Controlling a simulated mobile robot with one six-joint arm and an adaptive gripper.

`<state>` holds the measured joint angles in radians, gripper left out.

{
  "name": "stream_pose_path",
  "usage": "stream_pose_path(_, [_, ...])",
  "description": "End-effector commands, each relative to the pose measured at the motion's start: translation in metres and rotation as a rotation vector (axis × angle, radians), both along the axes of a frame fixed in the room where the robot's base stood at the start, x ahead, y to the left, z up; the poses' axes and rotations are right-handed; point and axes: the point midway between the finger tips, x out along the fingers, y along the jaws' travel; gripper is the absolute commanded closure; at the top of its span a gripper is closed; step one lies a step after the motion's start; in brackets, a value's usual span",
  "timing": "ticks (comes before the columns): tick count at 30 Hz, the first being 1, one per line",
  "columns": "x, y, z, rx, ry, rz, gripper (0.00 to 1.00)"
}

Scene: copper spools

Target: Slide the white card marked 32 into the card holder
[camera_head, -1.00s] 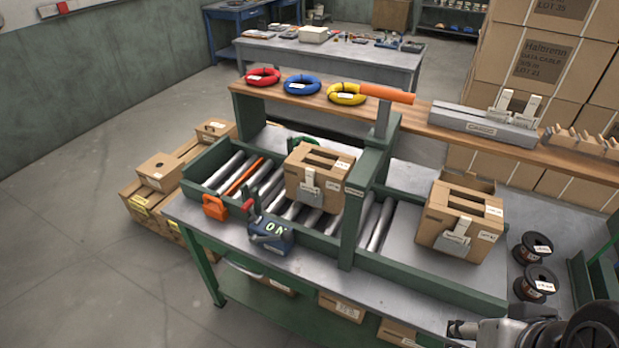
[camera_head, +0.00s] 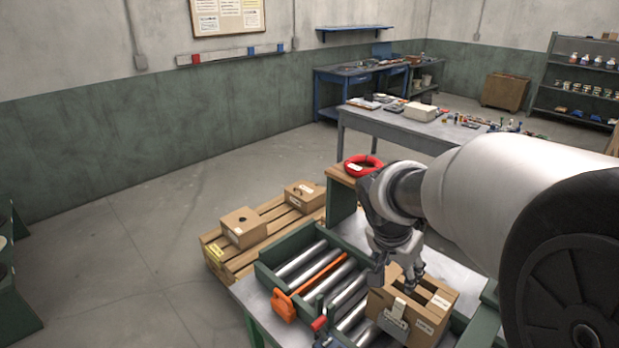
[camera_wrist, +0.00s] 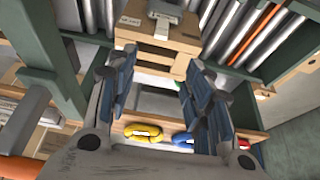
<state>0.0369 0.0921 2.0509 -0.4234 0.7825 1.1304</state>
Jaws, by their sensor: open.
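My gripper (camera_head: 397,282) hangs open just above the cardboard box (camera_head: 432,302) on the roller conveyor. In the wrist view its two fingers (camera_wrist: 155,75) stand wide apart with nothing between them. A grey card holder (camera_head: 392,325) is on the box's front face, with a pale upright piece (camera_head: 399,306) at its top. The holder also shows at the top of the wrist view (camera_wrist: 166,11), beyond the fingertips. I cannot read a 32 on any card. In the wrist view, a pale rack with white pieces (camera_wrist: 45,114) lies at the left, partly hidden.
Conveyor rollers (camera_head: 302,258) and an orange clamp (camera_head: 284,305) lie left of the box. A green post (camera_wrist: 45,50) stands close beside the gripper. Yellow (camera_wrist: 143,132) and blue coils sit on the wooden shelf. My arm hides the right side.

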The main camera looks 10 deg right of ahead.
Motion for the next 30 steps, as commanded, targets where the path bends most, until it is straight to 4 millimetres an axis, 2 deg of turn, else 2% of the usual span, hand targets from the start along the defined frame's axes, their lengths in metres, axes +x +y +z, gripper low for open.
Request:
stream_pose_path(5, [0.005,-0.005,-0.012,-0.002,0.001,-0.014,0.53])
stream_pose_path(8, [0.008,-0.009,-0.026,-0.001,0.001,-0.014,0.53])
stream_pose_path(24, [0.032,-0.041,-0.125,-0.001,0.002,-0.013,0.53])
stream_pose_path(30, [0.040,-0.049,-0.151,0.000,0.000,-0.012,0.53])
